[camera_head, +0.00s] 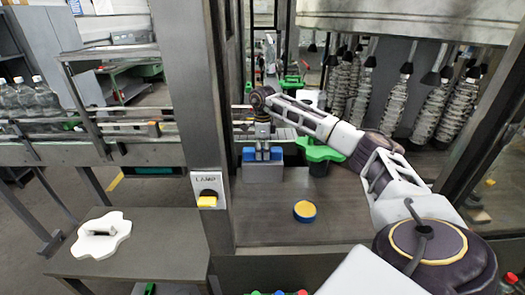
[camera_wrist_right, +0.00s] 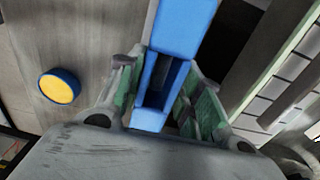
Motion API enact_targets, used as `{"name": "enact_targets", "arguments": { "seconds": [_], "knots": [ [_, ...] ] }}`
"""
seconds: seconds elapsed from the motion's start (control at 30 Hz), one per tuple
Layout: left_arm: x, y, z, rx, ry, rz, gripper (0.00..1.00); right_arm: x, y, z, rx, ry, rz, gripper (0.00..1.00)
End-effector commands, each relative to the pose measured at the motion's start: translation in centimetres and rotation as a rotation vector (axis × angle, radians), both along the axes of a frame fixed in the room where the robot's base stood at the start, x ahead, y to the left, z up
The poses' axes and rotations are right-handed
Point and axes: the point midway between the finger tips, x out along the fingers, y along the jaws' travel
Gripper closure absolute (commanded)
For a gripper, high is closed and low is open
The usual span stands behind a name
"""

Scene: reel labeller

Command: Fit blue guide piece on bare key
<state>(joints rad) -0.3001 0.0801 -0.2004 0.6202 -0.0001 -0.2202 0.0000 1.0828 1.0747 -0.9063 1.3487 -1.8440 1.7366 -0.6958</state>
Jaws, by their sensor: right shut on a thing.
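The blue guide piece (camera_head: 248,154) is in the jaws of my right gripper (camera_head: 263,150), which points down over the work table inside the machine frame. In the right wrist view the blue guide piece (camera_wrist_right: 185,28) runs between the green-padded fingers of my right gripper (camera_wrist_right: 160,95), and a rectangular slot shows through it. A grey block (camera_head: 262,173) appears directly under the blue piece in the head view. I cannot tell whether they touch. No bare key can be made out clearly. My left gripper is not in view.
A green lobed piece (camera_head: 322,153) on a dark post stands just right of the gripper. A yellow-and-blue round button (camera_head: 304,210) sits on the bare table front. A white lobed piece (camera_head: 101,238) lies on the left side table. A metal post (camera_head: 193,90) rises left of the gripper.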

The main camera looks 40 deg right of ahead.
Motion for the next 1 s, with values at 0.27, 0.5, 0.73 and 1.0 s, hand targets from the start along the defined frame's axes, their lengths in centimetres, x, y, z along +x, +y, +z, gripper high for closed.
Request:
{"name": "enact_targets", "arguments": {
  "seconds": [0.27, 0.5, 0.73, 1.0],
  "knots": [
    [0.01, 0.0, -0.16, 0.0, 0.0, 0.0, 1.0, 0.02, -0.01, -0.33, 0.0, -0.001, 0.0, 0.94],
    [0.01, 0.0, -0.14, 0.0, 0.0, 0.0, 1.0, 0.02, -0.01, -0.31, 0.0, -0.001, 0.0, 0.57],
    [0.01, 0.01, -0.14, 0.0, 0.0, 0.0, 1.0, 0.01, -0.01, -0.33, 0.0, 0.0, 0.0, 0.4],
    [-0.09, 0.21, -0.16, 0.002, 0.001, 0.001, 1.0, -0.01, -0.01, -0.3, 0.0, 0.0, 0.0, 0.4]
  ]
}}
